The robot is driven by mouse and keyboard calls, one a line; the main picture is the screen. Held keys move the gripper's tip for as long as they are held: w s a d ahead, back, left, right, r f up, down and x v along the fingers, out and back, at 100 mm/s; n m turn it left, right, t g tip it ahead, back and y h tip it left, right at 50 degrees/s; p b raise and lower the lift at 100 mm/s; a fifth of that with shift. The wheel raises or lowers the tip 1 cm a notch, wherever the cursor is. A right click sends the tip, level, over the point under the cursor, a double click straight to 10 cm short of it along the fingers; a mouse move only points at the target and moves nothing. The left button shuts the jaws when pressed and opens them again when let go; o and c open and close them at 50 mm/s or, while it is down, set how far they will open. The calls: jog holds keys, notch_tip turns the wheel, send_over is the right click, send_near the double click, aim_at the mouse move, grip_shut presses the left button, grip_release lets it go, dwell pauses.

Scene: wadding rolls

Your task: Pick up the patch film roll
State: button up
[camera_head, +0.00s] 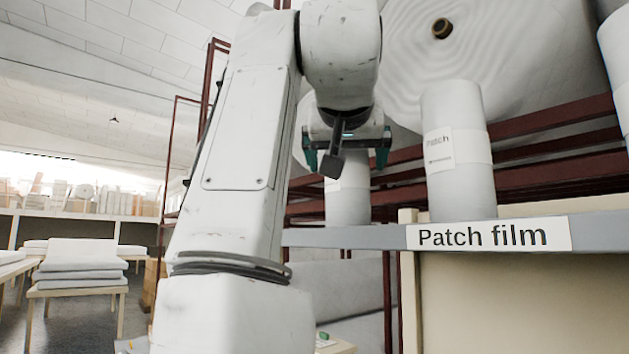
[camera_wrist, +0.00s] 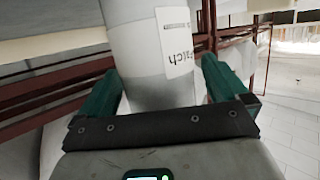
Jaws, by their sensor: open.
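A white patch film roll (camera_head: 347,206) stands upright on the grey shelf, partly hidden behind my gripper (camera_head: 346,160) in the head view. In the wrist view a white roll (camera_wrist: 145,75) with a label reading "Patch" fills the gap between the two green fingers of my gripper (camera_wrist: 160,88). The fingers are apart, one to each side of it, and I see no grip on it. How deep the roll sits between them I cannot tell. A second upright roll (camera_head: 459,185) with a "Patch" label stands farther right on the shelf.
The shelf edge carries a "Patch film" sign (camera_head: 488,235). Dark red rack beams (camera_head: 540,172) run behind the rolls, with a huge white wadding roll (camera_head: 500,60) above. Tables with stacked white sheets (camera_head: 80,265) stand at the left. Grey floor shows there.

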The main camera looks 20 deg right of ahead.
jog(key=c, duration=1.3)
jog(key=shift+r, duration=0.1)
